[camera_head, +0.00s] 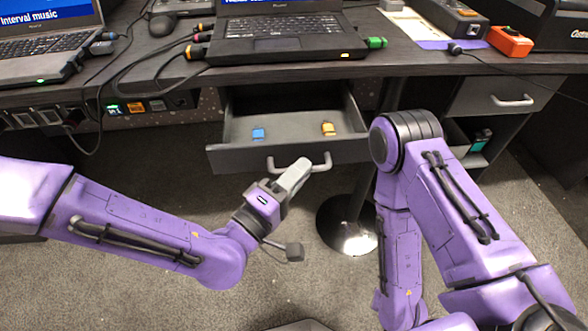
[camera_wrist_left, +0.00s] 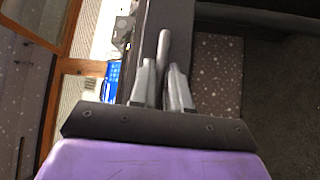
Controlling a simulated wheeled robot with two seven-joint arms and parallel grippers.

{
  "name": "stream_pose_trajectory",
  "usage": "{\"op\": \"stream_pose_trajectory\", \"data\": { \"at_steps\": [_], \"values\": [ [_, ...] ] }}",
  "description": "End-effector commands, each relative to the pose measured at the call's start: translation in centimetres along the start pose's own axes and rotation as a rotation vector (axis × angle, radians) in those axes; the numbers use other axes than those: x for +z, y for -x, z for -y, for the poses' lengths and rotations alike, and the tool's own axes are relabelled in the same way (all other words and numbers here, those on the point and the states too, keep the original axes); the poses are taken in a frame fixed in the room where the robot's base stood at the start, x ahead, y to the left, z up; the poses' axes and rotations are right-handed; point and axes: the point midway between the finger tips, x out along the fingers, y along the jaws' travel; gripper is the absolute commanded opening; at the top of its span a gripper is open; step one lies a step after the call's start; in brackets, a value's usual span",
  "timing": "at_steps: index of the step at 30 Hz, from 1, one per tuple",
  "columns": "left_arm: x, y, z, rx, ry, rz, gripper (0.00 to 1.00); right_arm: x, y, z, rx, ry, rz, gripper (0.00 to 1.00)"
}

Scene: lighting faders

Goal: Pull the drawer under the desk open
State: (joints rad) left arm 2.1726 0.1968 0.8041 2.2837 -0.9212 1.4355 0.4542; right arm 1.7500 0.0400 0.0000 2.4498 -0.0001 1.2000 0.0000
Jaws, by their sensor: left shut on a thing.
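The drawer (camera_head: 237,160) under the desk stands partly open, and its inside shows. A blue item (camera_head: 258,134) and a yellow-orange item (camera_head: 328,129) lie in it. Its pale bar handle (camera_head: 322,163) is on the front panel. My left gripper (camera_head: 300,170) is at the handle and shut on it, its fingers covering the handle's middle. In the left wrist view the fingers (camera_wrist_left: 164,88) are close around the pale handle (camera_wrist_left: 164,45). My right arm is at the right of the head view, but its gripper is not in view.
The desk top (camera_head: 400,65) carries a laptop (camera_head: 285,35), a second laptop at the left, cables and an orange box (camera_head: 510,41). A second drawer (camera_head: 505,95) at the right is shut. A round metal base (camera_head: 347,224) stands on the carpet below the open drawer.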

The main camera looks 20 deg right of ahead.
Motion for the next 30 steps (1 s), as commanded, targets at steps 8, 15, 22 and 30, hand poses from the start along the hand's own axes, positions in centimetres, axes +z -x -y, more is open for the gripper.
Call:
{"op": "stream_pose_trajectory", "data": {
  "at_steps": [8,15,22,30],
  "values": [
    [0.0,-0.1,0.0,-0.001,0.0,0.001,0.38,0.0,0.0,0.0,0.0,0.0,0.0,0.0],
    [0.0,-0.1,0.0,0.0,0.0,0.001,0.38,0.0,0.0,0.0,0.0,0.0,0.0,0.0],
    [0.0,2.8,0.0,-0.002,0.003,0.001,0.38,-0.1,0.2,0.0,0.0,0.0,0.0,0.0],
    [-0.2,8.7,-0.9,-0.005,0.004,-0.001,0.38,-1.4,3.5,-0.3,0.0,0.0,0.0,0.0]
  ]
}}
